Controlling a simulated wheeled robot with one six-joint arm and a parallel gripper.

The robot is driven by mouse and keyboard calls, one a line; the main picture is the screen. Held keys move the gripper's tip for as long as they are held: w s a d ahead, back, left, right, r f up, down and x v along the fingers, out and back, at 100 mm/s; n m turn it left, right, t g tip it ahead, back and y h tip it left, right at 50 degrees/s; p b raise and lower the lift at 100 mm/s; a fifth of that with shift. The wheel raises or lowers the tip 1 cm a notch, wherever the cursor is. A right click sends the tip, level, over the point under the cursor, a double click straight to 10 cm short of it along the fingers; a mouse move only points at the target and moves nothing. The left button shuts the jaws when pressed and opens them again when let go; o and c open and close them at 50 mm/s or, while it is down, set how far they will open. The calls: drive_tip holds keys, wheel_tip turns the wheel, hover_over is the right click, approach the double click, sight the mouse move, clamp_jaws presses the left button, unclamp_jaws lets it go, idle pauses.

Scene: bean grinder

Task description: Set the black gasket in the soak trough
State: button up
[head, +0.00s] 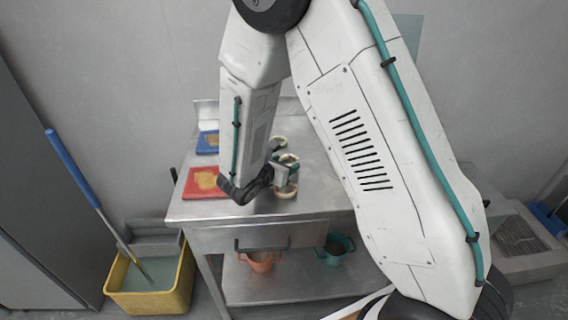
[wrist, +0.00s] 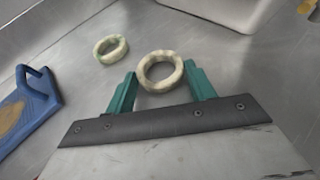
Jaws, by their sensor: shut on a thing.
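My gripper (wrist: 160,82) has teal fingers on either side of a pale cream ring (wrist: 160,58), touching it, and is shut on it. In the head view my gripper (head: 284,174) is over the steel table, partly hidden by its own wrist. A second pale ring (wrist: 110,48), with greenish marks, lies flat on the table to the left of the held one. I see no black gasket in either view. I cannot tell which container is the soak trough; a yellow tub (head: 180,290) of greenish liquid stands on the floor at the left.
A white container (wrist: 225,10) edges into the wrist view. A grey grated basin (head: 520,265) is at right.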

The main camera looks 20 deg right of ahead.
drive_tip(key=shift+f, duration=0.15)
drive_tip(key=o, duration=1)
drive_tip(key=shift+c, duration=0.2)
